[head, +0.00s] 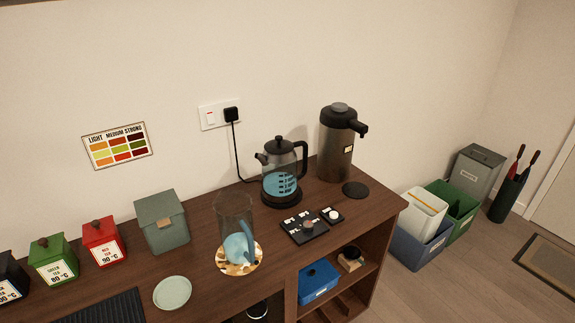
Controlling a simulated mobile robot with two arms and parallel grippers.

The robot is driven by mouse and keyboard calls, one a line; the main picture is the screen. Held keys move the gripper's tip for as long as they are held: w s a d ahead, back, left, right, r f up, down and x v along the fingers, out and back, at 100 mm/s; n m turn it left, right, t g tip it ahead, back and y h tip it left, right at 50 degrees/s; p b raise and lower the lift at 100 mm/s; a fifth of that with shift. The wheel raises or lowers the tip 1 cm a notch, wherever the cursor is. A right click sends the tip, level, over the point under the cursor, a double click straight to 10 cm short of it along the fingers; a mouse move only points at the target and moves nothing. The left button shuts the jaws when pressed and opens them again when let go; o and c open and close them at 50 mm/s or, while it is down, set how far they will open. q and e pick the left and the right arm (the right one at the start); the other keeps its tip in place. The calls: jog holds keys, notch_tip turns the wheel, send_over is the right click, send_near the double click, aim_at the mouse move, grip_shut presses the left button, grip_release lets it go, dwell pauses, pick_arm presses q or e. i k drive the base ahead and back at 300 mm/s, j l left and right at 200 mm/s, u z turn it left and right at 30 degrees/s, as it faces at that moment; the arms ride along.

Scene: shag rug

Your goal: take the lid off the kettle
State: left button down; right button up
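The kettle (283,178) stands upright on its black base (282,197) on the wooden counter. It has a clear body with blue showing inside, a black spout on the left and a black handle (304,160) on the right. Its black lid (280,144) with a small knob sits on top of the kettle. Neither of my grippers shows in the head view.
A tall steel dispenser (336,146) stands close right of the kettle. A glass cylinder (235,218) is in front left, and a black button panel (304,226) in front. A power cord (237,155) runs behind the kettle. Tea boxes (104,243) line the left.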

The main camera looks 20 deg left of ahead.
aim_at(279, 146)
jog(key=i+l+u, duration=0.25)
jog(key=i+l, duration=0.25)
jog(key=i+l+u, duration=0.25)
jog(key=i+l, duration=0.25)
jog(key=l, duration=0.2)
